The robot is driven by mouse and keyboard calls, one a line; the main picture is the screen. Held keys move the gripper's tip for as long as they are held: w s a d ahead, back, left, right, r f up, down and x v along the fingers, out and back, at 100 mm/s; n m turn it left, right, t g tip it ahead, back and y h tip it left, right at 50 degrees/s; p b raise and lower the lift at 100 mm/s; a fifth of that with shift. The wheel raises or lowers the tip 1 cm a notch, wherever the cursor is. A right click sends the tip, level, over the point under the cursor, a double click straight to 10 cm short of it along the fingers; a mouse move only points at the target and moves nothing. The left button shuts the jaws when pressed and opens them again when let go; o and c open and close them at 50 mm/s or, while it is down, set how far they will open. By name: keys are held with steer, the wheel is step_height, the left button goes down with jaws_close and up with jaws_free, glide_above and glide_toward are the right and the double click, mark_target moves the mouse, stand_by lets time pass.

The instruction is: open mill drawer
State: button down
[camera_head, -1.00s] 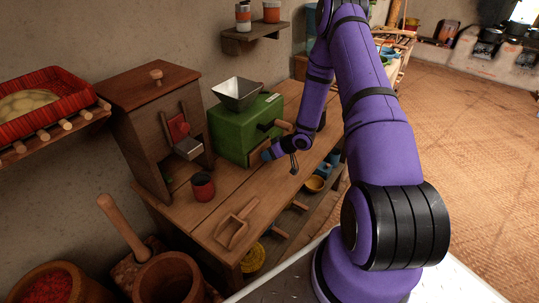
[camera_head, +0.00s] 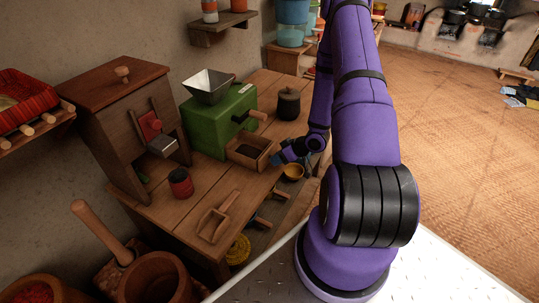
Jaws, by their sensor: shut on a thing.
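The green mill (camera_head: 208,130) stands on the wooden table, with a metal hopper (camera_head: 209,86) on top and a crank handle (camera_head: 257,115) at its front. Its wooden drawer (camera_head: 262,158) sticks out of the front, and its hollow inside shows from above. My gripper (camera_head: 277,159) is at the drawer's front face, shut on the drawer. The drawer's handle and my fingertips are mostly hidden by the gripper itself.
A dark lidded pot (camera_head: 289,104) stands right of the mill. A red tin (camera_head: 181,183) and a wooden scoop (camera_head: 217,217) are on the table's near part. A wooden cabinet (camera_head: 128,130) stands left of the mill.

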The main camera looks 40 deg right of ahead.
steer(key=c, duration=0.8)
jaws_free()
steer(key=v, duration=1)
steer(key=shift+s+d+r, duration=0.15)
steer(key=shift+r, duration=0.15)
